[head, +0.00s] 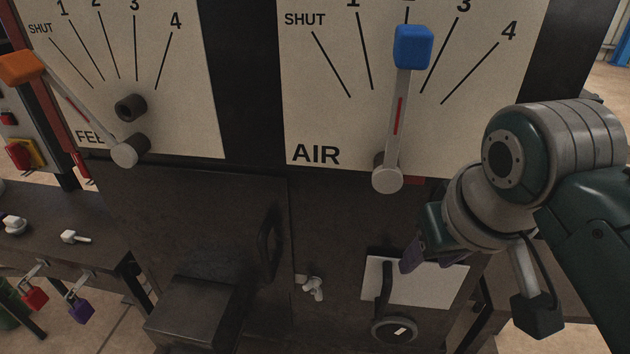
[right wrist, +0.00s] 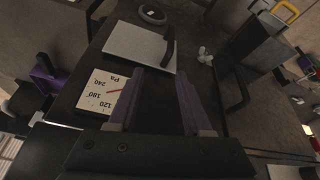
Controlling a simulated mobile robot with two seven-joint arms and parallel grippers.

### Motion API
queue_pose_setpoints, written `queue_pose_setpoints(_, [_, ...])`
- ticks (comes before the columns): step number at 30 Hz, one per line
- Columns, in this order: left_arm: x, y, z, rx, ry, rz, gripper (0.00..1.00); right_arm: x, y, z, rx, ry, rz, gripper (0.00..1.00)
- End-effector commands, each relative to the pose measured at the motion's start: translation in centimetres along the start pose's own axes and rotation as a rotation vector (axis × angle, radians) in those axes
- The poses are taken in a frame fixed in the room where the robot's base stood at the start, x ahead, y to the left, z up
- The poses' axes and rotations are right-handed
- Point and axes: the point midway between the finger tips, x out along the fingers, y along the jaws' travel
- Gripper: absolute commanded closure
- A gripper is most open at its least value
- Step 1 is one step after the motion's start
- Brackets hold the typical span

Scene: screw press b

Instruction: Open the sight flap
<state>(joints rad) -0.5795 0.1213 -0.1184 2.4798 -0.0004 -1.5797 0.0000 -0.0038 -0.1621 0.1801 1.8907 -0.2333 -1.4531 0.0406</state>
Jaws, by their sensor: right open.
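The sight flap appears to be the pale flat plate (head: 425,284) with a dark bar handle (head: 385,283) on its left side, low on the dark front panel. It lies flat against the panel. In the right wrist view the plate (right wrist: 134,44) and its handle (right wrist: 168,48) show ahead of the fingertips. My right gripper (head: 428,258) is in front of the plate's upper part, partly covering it. Its purple fingers (right wrist: 165,80) are apart with nothing between them, and the handle is beyond them. My left gripper is not in view.
A round dark fitting (head: 394,330) sits below the plate and a small pale wing-shaped knob (head: 312,288) left of it. Above are the AIR lever (head: 404,100) and the FEED lever (head: 80,105). A dark door handle (head: 270,245) and a dark box (head: 190,315) stand out at left.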

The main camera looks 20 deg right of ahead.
Motion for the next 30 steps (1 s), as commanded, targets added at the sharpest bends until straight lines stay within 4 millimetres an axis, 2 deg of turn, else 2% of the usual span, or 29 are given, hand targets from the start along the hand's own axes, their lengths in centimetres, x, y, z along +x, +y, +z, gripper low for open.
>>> queue_pose_setpoints(1, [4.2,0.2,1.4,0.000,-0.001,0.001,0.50,4.3,-0.6,1.0,0.020,-0.001,-0.005,0.50])
queue_pose_setpoints(3, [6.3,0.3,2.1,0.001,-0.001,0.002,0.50,6.7,-1.1,1.2,0.041,-0.003,-0.008,0.50])
queue_pose_setpoints(7, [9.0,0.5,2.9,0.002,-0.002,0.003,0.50,9.6,-1.9,1.4,0.068,-0.009,-0.016,0.50])
queue_pose_setpoints(16, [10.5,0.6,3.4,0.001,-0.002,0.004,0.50,12.3,-2.4,1.3,0.083,-0.015,-0.021,0.50])
queue_pose_setpoints(24, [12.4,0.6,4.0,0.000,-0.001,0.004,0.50,17.5,-2.5,1.4,0.082,-0.014,-0.020,0.50])
queue_pose_setpoints(30, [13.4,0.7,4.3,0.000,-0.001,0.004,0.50,19.9,-2.6,1.4,0.083,-0.013,-0.022,0.50])
